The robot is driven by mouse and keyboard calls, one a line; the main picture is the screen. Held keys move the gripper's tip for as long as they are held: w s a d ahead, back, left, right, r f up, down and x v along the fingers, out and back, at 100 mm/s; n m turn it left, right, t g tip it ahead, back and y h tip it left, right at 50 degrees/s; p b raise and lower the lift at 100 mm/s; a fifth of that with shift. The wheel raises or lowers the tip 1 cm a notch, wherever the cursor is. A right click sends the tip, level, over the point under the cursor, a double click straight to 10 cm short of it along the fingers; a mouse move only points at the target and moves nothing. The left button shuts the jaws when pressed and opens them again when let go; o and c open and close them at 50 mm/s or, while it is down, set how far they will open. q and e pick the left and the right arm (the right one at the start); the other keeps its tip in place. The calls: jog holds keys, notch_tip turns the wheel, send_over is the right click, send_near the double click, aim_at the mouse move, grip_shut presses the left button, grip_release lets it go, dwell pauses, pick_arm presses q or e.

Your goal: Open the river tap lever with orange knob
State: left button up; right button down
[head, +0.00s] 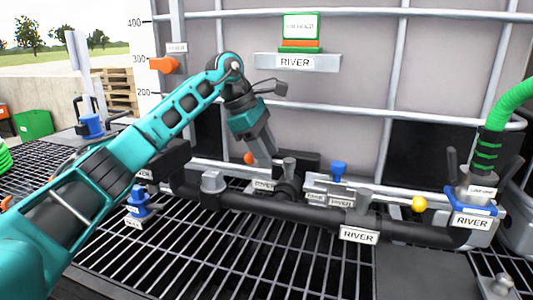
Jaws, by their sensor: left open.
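A small round orange knob (249,158) shows just left of my left gripper's fingers. The lever it belongs to is mostly hidden behind the gripper and the black fittings. My left gripper (266,156) points down over the dark pipe manifold (290,207), close to the knob. Its jaws are open, and no object shows between them. I cannot tell whether a finger touches the lever. A small white label (264,184) sits below the fingers, its text too small to read surely. My right gripper is not in view.
A yellow knob (419,204) and a blue-topped fitting (339,171) stand along the manifold. A green hose (498,122) joins a coupling at right. RIVER plates hang on the pipe (359,235) and tote cage (295,62). An orange handle (163,65) is at upper left. Floor grating lies in front.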

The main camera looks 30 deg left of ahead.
pick_arm(q)
jog(key=shift+d+f, duration=0.15)
jog(key=shift+f, duration=0.05)
grip_shut()
dwell(0.3)
dwell(0.3)
